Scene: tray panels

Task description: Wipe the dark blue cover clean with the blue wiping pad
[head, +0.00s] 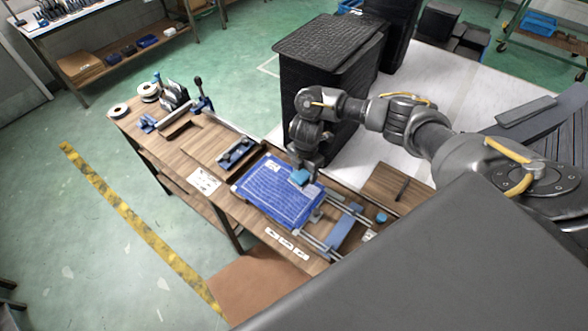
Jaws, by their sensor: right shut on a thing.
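The dark blue cover (272,197) lies flat on the wooden workbench, with pale line marks across its surface. My right gripper (302,172) points down over the cover's upper right part. It is shut on the blue wiping pad (300,177), which is small and light blue. The pad is at or just above the cover's surface; I cannot tell whether it touches. The gripper hides part of the cover's far corner. My left gripper is not in view.
The wooden bench (205,150) carries a clamp tool (202,97), tape rolls (120,110) and a blue-grey fixture (238,153) beside the cover. Metal rails (345,215) lie to its right. A tall black stack (325,75) stands close behind my right wrist.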

